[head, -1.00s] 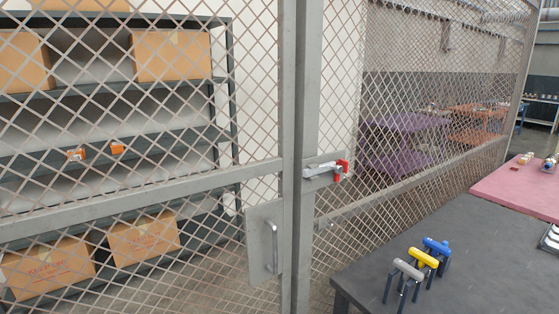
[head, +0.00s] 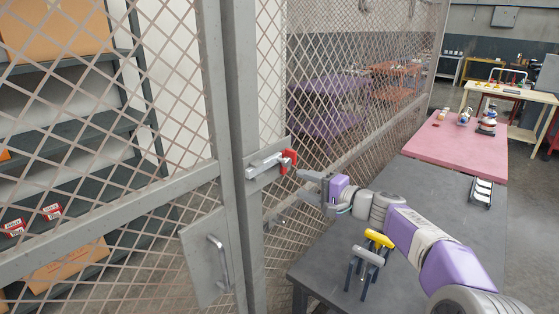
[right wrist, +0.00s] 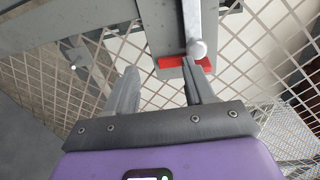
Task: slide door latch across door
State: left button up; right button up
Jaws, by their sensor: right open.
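The door latch (head: 265,165) is a silver sliding bar on a plate fixed to the grey post beside the mesh door, with a red piece (head: 289,160) at its right end. In the right wrist view the latch bar (right wrist: 194,22) ends in a rounded knob just beyond one finger, with the red piece (right wrist: 168,62) behind it. My right gripper (head: 304,181) reaches in from the right, close to the red end. Its two fingers show apart and empty in the wrist view (right wrist: 158,72). I cannot tell whether the right-hand finger touches the latch. My left gripper is out of view.
The mesh door has a plate with a pull handle (head: 218,262) below the latch. A dark table (head: 435,200) lies under my right arm, holding yellow and grey-handled tools (head: 379,239). A pink table (head: 460,140) stands beyond. Shelves with boxes are behind the mesh.

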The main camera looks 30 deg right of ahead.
aim_at(289, 163)
jog(key=shift+t, duration=0.5)
jog(key=w+r, duration=0.1)
jog(key=w, duration=0.1)
jog(key=w+a+r+p, duration=0.1)
jog(key=w+r, duration=0.1)
jog(key=w+a+r, duration=0.1)
jog(key=w, duration=0.1)
jog(key=shift+w+a+r, duration=0.15)
jog(key=shift+a, duration=0.1)
grip_shut()
